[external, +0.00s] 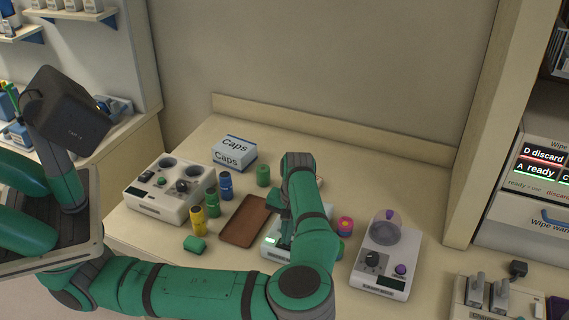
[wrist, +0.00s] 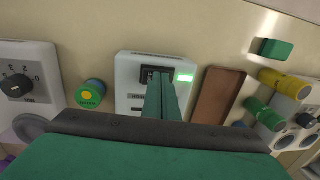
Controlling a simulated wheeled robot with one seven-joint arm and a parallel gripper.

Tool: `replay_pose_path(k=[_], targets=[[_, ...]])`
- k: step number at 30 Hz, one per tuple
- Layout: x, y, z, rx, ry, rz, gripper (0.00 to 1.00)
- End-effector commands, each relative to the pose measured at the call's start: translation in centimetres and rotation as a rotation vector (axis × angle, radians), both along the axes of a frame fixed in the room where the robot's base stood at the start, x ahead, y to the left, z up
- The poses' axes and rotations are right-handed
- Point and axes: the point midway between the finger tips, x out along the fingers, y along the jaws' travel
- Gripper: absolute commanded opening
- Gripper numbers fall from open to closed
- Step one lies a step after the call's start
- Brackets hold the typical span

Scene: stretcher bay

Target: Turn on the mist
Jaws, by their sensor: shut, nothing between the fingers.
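My gripper (wrist: 158,80) is shut and empty. Its fingers point down at a black switch panel on a white box (wrist: 128,72), touching or just above it; I cannot tell which. A green light (wrist: 184,77) is lit on this box. In the external view, my arm hides most of the box, and the gripper (external: 284,240) is over it. The dial shows numbers in the wrist view (wrist: 15,87). No mist is visible.
A third white unit (external: 150,205) stands at the left, near yellow, green and blue cylinders. A brown tray (external: 240,226) lies beside the middle box. A pink and yellow round piece (external: 345,226) sits between the boxes. A Caps carton (external: 234,153) stands behind.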

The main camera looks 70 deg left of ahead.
Motion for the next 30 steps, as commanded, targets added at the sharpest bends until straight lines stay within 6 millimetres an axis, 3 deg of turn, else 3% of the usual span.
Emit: replay_pose_path(k=[14, 20, 30], targets=[[0.0, 0.1, 0.8, 0.003, -0.001, 0.001, 0.0], [-0.3, 0.4, 3.9, 0.002, -0.002, 0.001, 0.0], [-1.1, 1.2, 10.7, 0.001, -0.003, 0.001, 0.0]])
